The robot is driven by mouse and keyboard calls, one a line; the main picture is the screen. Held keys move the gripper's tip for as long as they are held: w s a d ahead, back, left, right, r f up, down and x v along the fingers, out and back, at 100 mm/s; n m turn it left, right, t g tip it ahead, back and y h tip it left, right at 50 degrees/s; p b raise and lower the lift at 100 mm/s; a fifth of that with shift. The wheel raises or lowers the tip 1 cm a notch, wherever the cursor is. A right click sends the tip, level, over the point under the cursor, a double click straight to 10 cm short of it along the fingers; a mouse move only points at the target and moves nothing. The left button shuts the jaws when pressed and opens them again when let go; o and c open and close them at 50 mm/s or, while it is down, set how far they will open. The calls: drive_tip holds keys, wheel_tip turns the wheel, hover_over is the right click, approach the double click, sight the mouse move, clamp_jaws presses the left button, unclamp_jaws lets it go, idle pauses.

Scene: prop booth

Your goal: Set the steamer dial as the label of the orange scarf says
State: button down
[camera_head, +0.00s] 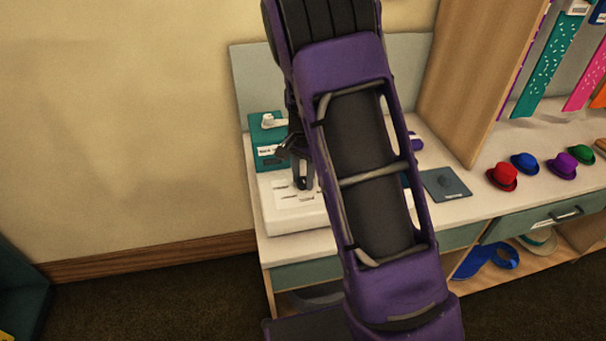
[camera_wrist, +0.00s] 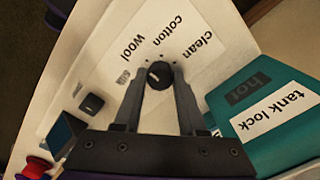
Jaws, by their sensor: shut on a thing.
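The white steamer base (camera_head: 292,222) stands at the left end of the counter, with its panel (camera_wrist: 112,62) below my wrist. The panel's printed words read wool, cotton and clean around a black round dial (camera_wrist: 159,74). My gripper (camera_wrist: 159,82) is shut on the dial, one finger on each side. In the head view my gripper (camera_head: 303,182) reaches down to the panel, partly hidden by my arm. I cannot tell which word the dial points at. A sliver of the orange scarf (camera_head: 600,97) hangs at the right edge; no readable label of it shows.
A teal tank (camera_wrist: 232,84) marked hot and tank lock rises close beside my gripper. A black knob (camera_wrist: 92,104) sits on the steamer. Small hats, including a red one (camera_head: 502,176), and a dark slate mat (camera_head: 446,184) lie right along the counter.

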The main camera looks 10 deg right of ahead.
sight(303, 179)
drive_tip(key=shift+m, duration=0.4)
drive_tip(key=shift+c, duration=2.4)
unclamp_jaws()
wheel_tip(303, 179, up, 18)
drive_tip(key=shift+f, duration=0.25)
